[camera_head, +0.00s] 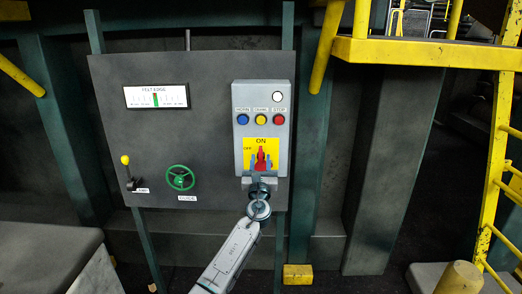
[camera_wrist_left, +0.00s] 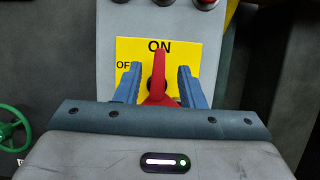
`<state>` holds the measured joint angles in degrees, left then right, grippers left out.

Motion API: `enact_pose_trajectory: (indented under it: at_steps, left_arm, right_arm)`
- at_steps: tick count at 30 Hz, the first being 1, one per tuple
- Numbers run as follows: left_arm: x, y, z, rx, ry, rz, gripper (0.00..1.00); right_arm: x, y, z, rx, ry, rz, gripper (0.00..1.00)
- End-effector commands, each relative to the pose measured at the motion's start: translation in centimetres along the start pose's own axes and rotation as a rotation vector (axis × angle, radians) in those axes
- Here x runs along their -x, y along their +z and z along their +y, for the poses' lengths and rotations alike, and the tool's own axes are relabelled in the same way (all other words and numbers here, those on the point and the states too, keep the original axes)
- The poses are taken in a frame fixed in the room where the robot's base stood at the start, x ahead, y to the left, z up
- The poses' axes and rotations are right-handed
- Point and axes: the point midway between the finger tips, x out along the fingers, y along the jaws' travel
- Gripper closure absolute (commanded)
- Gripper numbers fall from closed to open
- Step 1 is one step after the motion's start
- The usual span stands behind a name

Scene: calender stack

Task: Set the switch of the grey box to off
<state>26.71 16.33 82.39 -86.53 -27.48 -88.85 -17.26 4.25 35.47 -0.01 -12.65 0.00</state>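The grey box (camera_head: 280,92) is mounted on the right side of a dark panel in the head view. Its red switch (camera_head: 261,157) sits on a yellow plate (camera_head: 248,145) and points up at ON. In the left wrist view the red switch (camera_wrist_left: 157,85) stands upright under the word ON, with OFF partly hidden at upper left. My left gripper (camera_head: 261,164) is in front of the switch. In the wrist view its blue fingers (camera_wrist_left: 159,84) are apart on both sides of the switch, with yellow showing between. My right gripper is not in view.
Blue, yellow and red buttons (camera_head: 261,119) and a white lamp (camera_head: 278,96) sit above the switch. Yellow stairs (camera_head: 490,190) stand at right.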

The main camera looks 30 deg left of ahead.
Motion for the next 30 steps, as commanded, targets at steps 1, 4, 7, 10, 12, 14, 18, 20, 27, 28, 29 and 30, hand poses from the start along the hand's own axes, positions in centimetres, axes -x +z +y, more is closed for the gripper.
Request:
enact_pose_trajectory:
  at_steps: [1,4,7,10,12,14,18,20,27,28,29,30]
  left_arm:
    - [-1.2,0.2,0.0,-0.001,0.002,0.0,0.64]
    - [-2.7,0.1,0.0,0.001,0.001,0.001,0.64]
    - [-3.8,0.0,0.0,0.001,0.0,0.001,0.64]
    - [-4.5,-0.1,0.0,0.001,0.0,0.002,0.64]
    - [-4.7,-0.1,0.0,0.002,0.0,0.001,0.64]
    - [-4.8,-0.1,0.0,0.002,0.0,0.002,0.64]
    - [-4.8,-0.1,0.0,0.002,0.0,0.002,0.64]
    - [-4.8,-0.1,0.0,0.003,0.0,0.002,0.64]
    - [-4.8,-0.1,0.0,0.002,0.0,0.002,1.0]
    - [-4.8,-0.1,0.0,0.002,0.0,0.002,1.0]
    - [-4.8,-0.1,0.0,0.003,0.0,0.002,1.0]
    - [-4.8,-0.1,0.0,0.003,0.0,0.002,1.0]
  right_arm:
    - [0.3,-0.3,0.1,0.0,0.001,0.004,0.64]
    - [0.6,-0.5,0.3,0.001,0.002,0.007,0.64]
    - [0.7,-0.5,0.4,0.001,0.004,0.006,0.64]
    - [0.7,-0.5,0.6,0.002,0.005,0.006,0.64]
    - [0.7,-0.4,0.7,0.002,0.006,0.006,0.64]
    - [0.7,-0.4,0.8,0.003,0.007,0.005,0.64]
    - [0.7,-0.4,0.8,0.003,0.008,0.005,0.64]
    - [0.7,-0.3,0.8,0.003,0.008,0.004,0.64]
    - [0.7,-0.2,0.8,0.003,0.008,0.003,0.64]
    - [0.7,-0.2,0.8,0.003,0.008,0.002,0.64]
    - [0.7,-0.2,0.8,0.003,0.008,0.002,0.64]
    - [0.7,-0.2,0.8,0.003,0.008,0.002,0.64]
